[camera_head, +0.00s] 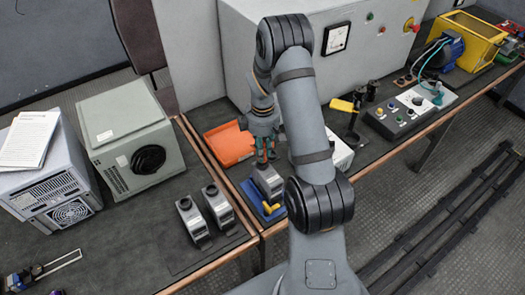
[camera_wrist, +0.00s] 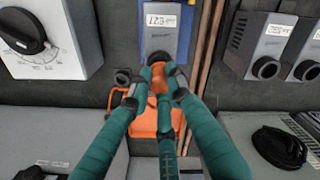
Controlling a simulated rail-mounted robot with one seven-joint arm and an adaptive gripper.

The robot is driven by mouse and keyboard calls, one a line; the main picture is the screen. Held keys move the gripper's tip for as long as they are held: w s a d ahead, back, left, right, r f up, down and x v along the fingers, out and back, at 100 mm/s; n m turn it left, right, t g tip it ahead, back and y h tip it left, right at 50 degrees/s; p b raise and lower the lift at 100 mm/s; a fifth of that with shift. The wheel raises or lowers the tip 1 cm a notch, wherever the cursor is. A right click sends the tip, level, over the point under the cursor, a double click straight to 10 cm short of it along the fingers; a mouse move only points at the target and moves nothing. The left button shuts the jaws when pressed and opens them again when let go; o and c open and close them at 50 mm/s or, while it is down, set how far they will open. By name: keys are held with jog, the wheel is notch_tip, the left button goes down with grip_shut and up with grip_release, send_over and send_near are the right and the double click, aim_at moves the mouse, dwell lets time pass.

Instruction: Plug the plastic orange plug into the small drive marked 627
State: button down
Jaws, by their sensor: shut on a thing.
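The small drive (camera_wrist: 160,38) is grey, with a white label (camera_wrist: 160,14) that appears upside down and seems to read 627. In the head view the drive (camera_head: 268,182) stands on a blue base (camera_head: 254,201). My gripper (camera_wrist: 158,72) has teal fingers shut on the orange plug (camera_wrist: 158,84), close to the dark end of the drive. The fingers hide most of the plug, and I cannot tell whether it touches the drive. In the head view my gripper (camera_head: 265,157) is just behind the drive.
An orange tray (camera_head: 230,144) lies behind the drive. Two similar grey drives (camera_head: 193,222) (camera_head: 219,207) stand to the left. A large grey cabinet (camera_head: 230,55) backs the bench. A button panel (camera_head: 410,110) and a yellow-handled item (camera_head: 343,105) are to the right.

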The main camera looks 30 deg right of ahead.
jog(key=shift+f+b, duration=0.65)
jog(key=shift+f, duration=0.2)
jog(key=c, duration=1.5)
grip_release()
jog(key=shift+c, duration=0.2)
jog(key=shift+r, duration=0.1)
notch_tip(320, 180, up, 12)
